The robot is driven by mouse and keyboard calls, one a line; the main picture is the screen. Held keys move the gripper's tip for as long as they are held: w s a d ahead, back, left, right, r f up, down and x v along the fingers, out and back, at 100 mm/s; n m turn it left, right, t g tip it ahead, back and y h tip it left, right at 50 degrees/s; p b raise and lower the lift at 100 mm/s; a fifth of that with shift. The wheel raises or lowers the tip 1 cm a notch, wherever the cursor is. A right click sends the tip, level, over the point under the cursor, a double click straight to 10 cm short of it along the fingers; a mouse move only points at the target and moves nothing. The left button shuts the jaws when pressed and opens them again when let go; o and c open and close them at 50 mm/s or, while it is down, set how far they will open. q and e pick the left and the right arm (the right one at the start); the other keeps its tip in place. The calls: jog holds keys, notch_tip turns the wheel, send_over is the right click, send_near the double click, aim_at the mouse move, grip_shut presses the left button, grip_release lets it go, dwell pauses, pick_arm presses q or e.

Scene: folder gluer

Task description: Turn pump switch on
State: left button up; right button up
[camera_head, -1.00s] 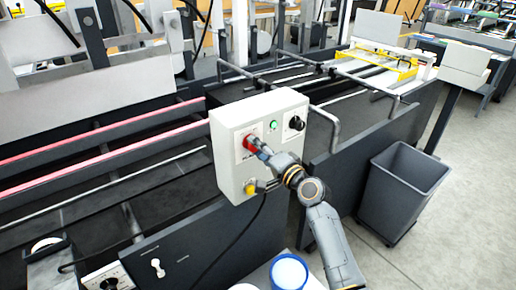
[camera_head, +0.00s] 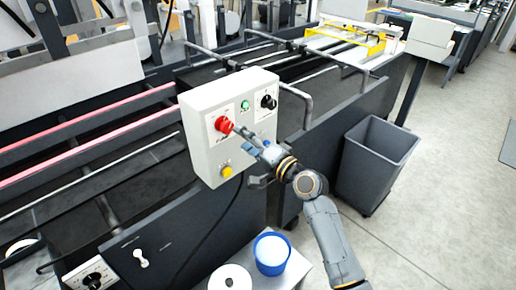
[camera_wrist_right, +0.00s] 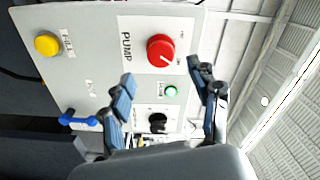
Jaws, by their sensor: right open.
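A white control box (camera_head: 205,140) stands at the machine's side. Its red rotary knob (camera_head: 223,124) has a white pointer line and, in the right wrist view, sits on a white plate lettered PUMP (camera_wrist_right: 160,50). My right gripper (camera_head: 246,157) is open and empty in front of the panel, to the lower right of the red knob. In the right wrist view the knob lies beyond the gap between the fingertips (camera_wrist_right: 162,72), apparently untouched. One finger hides part of the panel in the head view. My left gripper is not in view.
The panel also bears a green button (camera_head: 245,105), a black knob (camera_head: 268,101), a yellow button (camera_head: 226,171) and a blue switch (camera_wrist_right: 75,120). A grey bin (camera_head: 375,165) stands to the right. A blue-rimmed tub (camera_head: 271,254) stands below. Open floor lies right.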

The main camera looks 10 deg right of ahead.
jog(key=v, duration=0.5)
jog(key=shift+s+d, duration=0.2)
jog(key=shift+s, duration=0.1)
